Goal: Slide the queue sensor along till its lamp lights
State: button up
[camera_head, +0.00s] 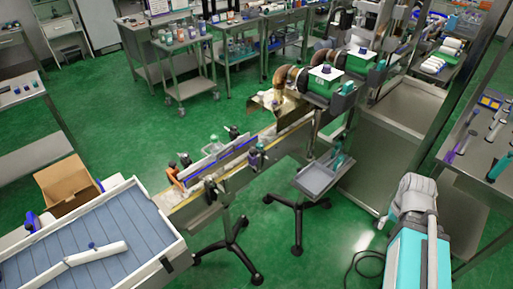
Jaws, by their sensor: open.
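A narrow conveyor (275,131) runs diagonally from the blue-grey slatted table to the machine. Several small dark fittings sit along its side rails. One fitting (256,159) is on the near side at mid-length, and another (211,191) is nearer the slatted table. An orange and black fitting (176,175) stands at the conveyor's lower left end. I cannot tell which fitting is the queue sensor. No lit lamp can be made out at this size. My gripper is not visible; a teal and white body with grey rounded joints at lower right seems to be mine.
The slatted table (120,232) at lower left holds a white bar. A cardboard box (66,186) stands behind it. A grey tray (318,178) on a wheeled stand is beside the conveyor. A bench (485,150) is at right. Green floor is open at left.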

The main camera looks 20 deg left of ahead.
aim_at(252, 158)
jog(key=u, duration=0.05)
jog(key=k, duration=0.45)
jog(key=u, duration=1.1)
jog(key=i, duration=0.5)
jog(key=z, duration=0.05)
